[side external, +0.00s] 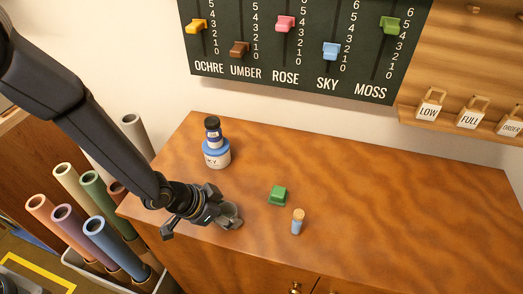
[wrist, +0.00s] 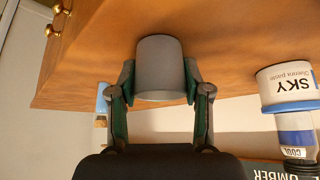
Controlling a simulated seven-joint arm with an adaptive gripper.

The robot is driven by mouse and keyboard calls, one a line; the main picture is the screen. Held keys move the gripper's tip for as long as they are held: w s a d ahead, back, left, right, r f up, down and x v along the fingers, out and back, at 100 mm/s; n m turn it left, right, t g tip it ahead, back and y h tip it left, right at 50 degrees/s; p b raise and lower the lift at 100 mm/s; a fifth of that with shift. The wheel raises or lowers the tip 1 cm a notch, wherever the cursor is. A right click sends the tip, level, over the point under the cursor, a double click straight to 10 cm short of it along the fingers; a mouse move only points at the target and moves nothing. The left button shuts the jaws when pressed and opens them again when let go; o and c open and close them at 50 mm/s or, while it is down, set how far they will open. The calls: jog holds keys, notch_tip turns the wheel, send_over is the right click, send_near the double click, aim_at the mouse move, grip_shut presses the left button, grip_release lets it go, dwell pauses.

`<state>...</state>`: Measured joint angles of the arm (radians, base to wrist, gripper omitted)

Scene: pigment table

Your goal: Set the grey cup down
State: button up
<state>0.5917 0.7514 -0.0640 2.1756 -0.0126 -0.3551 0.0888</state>
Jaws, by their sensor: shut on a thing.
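The grey cup (wrist: 160,68) is between the two fingers of my gripper (wrist: 160,88) in the wrist view, with a dark green pad against each side. In the side external view the cup (side external: 231,215) is at the end of my gripper (side external: 222,213), near the left front part of the wooden cabinet top. My gripper is shut on the cup. I cannot tell whether the cup's base touches the wood or hangs just above it.
A white SKY jar (side external: 217,158) with a small dark-capped bottle (side external: 213,134) on it stands behind. A green block (side external: 278,195) and a corked blue vial (side external: 297,224) stand to the right. The cabinet top (side external: 400,215) is clear further right. Coloured tubes (side external: 105,235) stand left of the cabinet.

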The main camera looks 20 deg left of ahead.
jog(key=shift+f, duration=0.1)
jog(key=o, duration=1.1)
jog(key=shift+o, duration=0.2)
